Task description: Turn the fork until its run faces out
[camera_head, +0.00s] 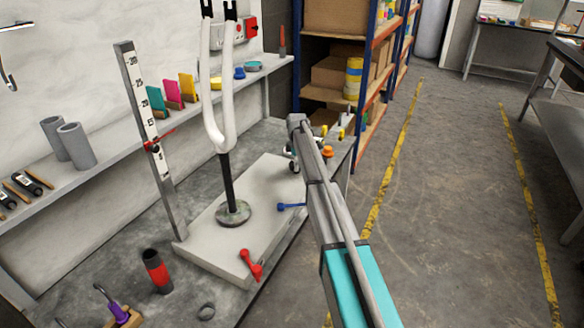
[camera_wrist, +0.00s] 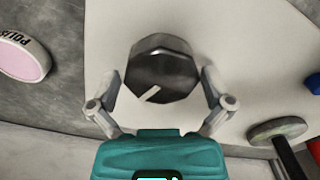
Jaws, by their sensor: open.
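The white fork (camera_head: 220,95) stands upright, its two legs pointing up. Its black lower tube (camera_head: 227,182) goes into a round grey base on a pale plate (camera_head: 215,222). In the wrist view the round base (camera_wrist: 277,131) and the tube show at the right edge. My gripper (camera_head: 297,140) is over the far right corner of the plate, apart from the fork. In the wrist view my gripper (camera_wrist: 160,88) is open, with a finger on each side of a dark faceted knob (camera_wrist: 163,68) bearing a white pointer line. I cannot tell whether the fingers touch it.
A graduated post (camera_head: 150,125) with a red pointer stands left of the fork. A blue lever (camera_head: 290,207) and a red lever (camera_head: 251,265) are at the plate's edge. A black-and-red cylinder (camera_head: 157,272) is at front left. Open floor (camera_head: 450,200) lies right.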

